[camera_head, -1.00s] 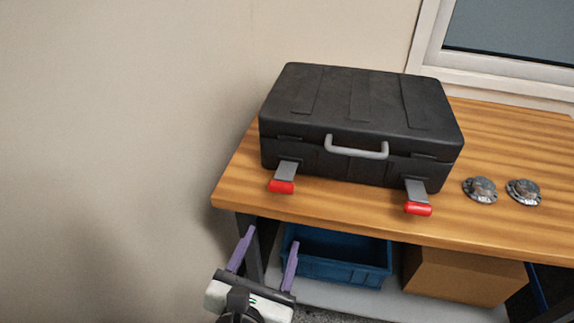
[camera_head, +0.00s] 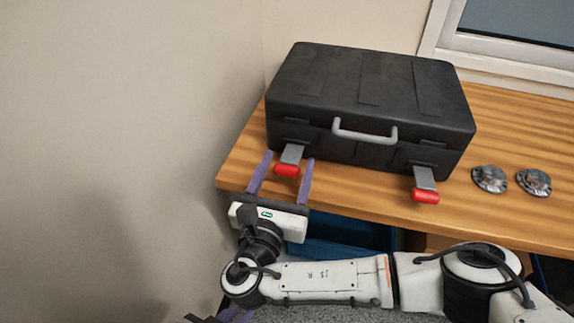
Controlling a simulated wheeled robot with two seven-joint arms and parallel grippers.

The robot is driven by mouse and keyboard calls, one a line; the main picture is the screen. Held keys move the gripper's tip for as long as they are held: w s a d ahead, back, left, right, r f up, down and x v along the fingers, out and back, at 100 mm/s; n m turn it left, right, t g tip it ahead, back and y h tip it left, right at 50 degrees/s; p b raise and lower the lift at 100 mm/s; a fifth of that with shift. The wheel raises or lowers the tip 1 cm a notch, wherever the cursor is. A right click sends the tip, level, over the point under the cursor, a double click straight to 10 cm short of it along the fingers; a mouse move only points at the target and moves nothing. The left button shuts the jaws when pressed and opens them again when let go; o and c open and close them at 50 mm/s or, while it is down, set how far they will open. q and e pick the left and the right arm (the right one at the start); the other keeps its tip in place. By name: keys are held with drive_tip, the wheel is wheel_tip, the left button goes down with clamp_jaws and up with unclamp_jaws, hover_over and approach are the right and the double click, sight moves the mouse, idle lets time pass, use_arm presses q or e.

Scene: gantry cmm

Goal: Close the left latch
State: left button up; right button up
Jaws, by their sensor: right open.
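A black case (camera_head: 370,95) with a grey handle (camera_head: 364,133) lies closed on the wooden table. Its left latch (camera_head: 288,163) sticks out from the front face, swung open, with a red tip. The right latch (camera_head: 425,187) sticks out the same way. My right gripper (camera_head: 289,157) has its purple fingers spread, one on each side of the left latch's red tip; I cannot tell whether they touch it. My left gripper (camera_head: 232,315) shows only as a purple piece at the bottom edge; the rest is out of frame.
The wooden table (camera_head: 500,225) has two metal flanged parts (camera_head: 490,179) (camera_head: 534,182) right of the case. A blue bin (camera_head: 335,250) below the table is partly hidden by my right arm. A wall stands at the left.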

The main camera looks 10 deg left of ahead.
sight(288, 162)
drive_tip(key=shift+c, duration=0.2)
clamp_jaws()
drive_tip(key=r+g+p, duration=0.1)
drive_tip(key=p, duration=0.2)
drive_tip(key=r+g+p, duration=0.1)
drive_tip(key=p, duration=0.2)
drive_tip(key=shift+w+r, duration=0.15)
drive_tip(key=shift+w, duration=0.1)
drive_tip(key=shift+w+r+g+p, duration=0.1)
drive_tip(key=shift+r+g+p, duration=0.05)
drive_tip(key=shift+g+p, duration=0.4)
drive_tip(key=shift+w+r+g, duration=0.15)
drive_tip(key=shift+w+g, duration=0.05)
drive_tip(key=shift+g, duration=0.55)
drive_tip(key=shift+w+r+g, duration=0.45)
drive_tip(key=shift+r+g, duration=0.1)
drive_tip(key=shift+g, duration=0.65)
drive_tip(key=shift+o, duration=0.2)
unclamp_jaws()
